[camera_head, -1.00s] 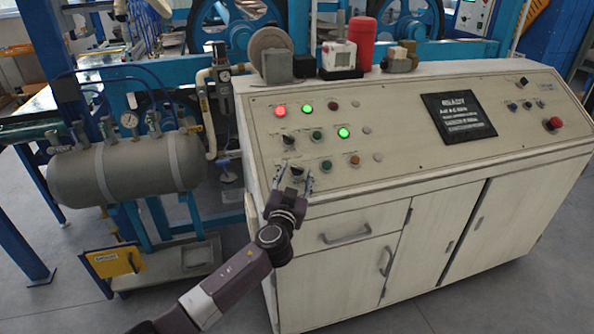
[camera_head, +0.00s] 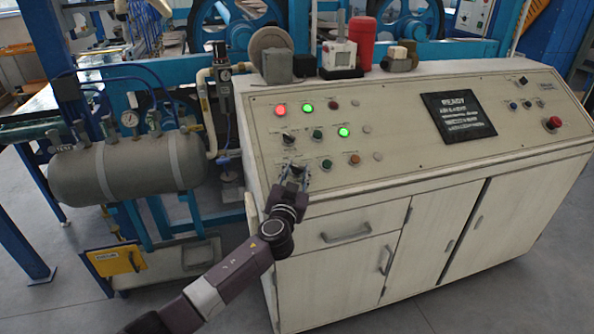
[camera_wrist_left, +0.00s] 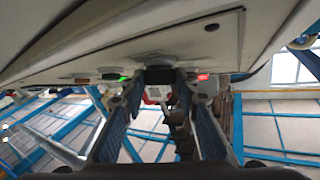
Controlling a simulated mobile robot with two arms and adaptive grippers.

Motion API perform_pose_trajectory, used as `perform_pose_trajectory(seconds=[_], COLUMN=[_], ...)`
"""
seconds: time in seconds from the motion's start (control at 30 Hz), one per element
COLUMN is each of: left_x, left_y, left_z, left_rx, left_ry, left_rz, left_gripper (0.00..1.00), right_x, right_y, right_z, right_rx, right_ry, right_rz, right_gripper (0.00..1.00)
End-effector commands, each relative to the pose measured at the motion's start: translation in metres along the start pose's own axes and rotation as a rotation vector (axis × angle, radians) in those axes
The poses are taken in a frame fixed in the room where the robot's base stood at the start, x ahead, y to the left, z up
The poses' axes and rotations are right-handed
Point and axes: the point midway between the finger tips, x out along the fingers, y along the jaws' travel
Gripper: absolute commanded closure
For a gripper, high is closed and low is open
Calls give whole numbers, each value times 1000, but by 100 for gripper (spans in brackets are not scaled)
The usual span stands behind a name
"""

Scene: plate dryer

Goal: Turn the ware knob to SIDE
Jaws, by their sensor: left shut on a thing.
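My left gripper (camera_head: 294,178) reaches up to the lower left of the sloped control panel (camera_head: 395,150). Its fingers are shut on a black knob (camera_head: 297,168) there, one finger on each side. In the left wrist view the dark knob (camera_wrist_left: 160,75) sits between the far ends of the two fingers (camera_wrist_left: 163,98). A second black knob (camera_head: 288,138) is on the panel just above. The labels are too small to read, so I cannot tell which knob is ware or where its pointer stands. My right gripper is not in view.
Green, brown and lit buttons (camera_head: 344,132) surround the knobs. A dark display (camera_head: 458,115) and a red stop button (camera_head: 553,122) are farther right. A grey tank (camera_head: 125,168) stands left of the cabinet. Drawer and door handles (camera_head: 347,236) project below the panel.

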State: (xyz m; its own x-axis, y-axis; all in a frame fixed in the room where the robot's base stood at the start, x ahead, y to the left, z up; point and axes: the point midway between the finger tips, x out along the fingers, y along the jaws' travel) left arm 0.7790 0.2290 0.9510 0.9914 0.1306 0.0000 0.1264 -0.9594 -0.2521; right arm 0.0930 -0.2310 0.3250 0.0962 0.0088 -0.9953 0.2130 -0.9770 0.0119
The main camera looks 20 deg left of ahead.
Motion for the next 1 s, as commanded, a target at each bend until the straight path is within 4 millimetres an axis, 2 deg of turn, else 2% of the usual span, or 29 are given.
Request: perform_pose_trajectory(seconds=[0.17, 0.37, 0.8, 1.0], left_x=[0, 0, 2, 3], left_y=[-2, -5, -11, -11], left_z=[-1, -3, -8, -6], left_rx=[14, 57, 215, 269], left_ry=[0, -1, -3, -2], left_rz=[23, 109, 413, 522], left_gripper=[96, 96, 96, 96], right_x=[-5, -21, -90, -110], right_y=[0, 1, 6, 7], right_z=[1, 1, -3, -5], right_rx=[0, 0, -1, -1], right_ry=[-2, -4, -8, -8], right_rz=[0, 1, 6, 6], right_gripper=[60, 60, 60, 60])
